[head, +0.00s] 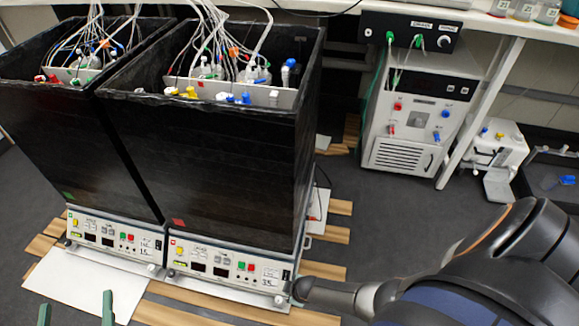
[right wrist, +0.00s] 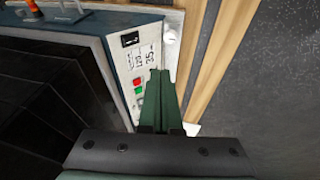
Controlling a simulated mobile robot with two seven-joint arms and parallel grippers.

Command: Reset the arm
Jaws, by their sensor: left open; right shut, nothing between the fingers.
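My left gripper (head: 76,301) shows at the bottom left of the head view. Its two green fingers stand wide apart with nothing between them, over a white board on the floor. My right arm (head: 450,280) comes in from the right and reaches to the right shaker's lower front corner. Its fingers cannot be made out in the head view. In the right wrist view my right gripper (right wrist: 160,80) has its green fingers together and empty, overlapping the shaker's control panel (right wrist: 140,62). Whether they touch it, I cannot tell.
Two black shaker bioreactors, left (head: 75,140) and right (head: 215,160), stand side by side with tubes on top. A white cooling unit (head: 420,120) stands behind, under a bench. Wooden slats (head: 180,312) lie under the shakers.

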